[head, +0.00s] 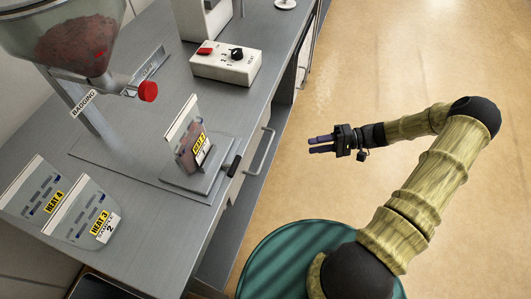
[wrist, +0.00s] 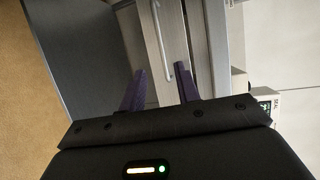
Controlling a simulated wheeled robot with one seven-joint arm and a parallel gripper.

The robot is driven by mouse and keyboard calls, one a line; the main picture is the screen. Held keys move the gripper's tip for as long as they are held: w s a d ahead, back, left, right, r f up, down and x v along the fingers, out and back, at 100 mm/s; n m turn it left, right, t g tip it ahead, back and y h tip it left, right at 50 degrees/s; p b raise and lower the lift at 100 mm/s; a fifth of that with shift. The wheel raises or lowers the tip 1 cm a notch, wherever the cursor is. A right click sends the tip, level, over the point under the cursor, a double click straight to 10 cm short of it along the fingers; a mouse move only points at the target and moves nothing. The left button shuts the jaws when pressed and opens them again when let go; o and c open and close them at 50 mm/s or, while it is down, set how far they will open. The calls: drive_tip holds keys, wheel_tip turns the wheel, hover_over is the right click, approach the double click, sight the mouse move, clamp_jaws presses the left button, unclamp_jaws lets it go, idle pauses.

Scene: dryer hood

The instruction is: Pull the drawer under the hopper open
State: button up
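The hopper (head: 75,45) is a clear vessel with dark red contents, above the grey bench at upper left in the head view. Below the bench top, a drawer front (head: 237,185) carries a pale bar handle (head: 262,152). The drawer looks shut. My gripper (head: 321,144) is in the air to the right of the handle, clear of it, with its fingers pointing at the bench. It is open and empty. In the wrist view, a pale handle bar (wrist: 162,40) lies ahead, between the lines of the two spread fingers (wrist: 160,88).
A bag (head: 185,140) stands in a holder on the bench near the edge. Two labelled bags (head: 75,212) lie at left. A control box (head: 226,62) with a black knob sits further back. A green round surface (head: 290,255) is at the bottom. The floor at right is clear.

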sight(266, 152)
drive_tip(key=a+f, duration=0.1)
drive_tip(key=a, duration=0.4)
drive_tip(key=a+f+p, duration=0.1)
drive_tip(key=a, duration=0.5)
drive_tip(key=a+f+p, duration=0.1)
drive_tip(key=a, duration=0.4)
drive_tip(key=shift+s+a, duration=0.3)
drive_tip(key=shift+s, duration=0.1)
clamp_jaws()
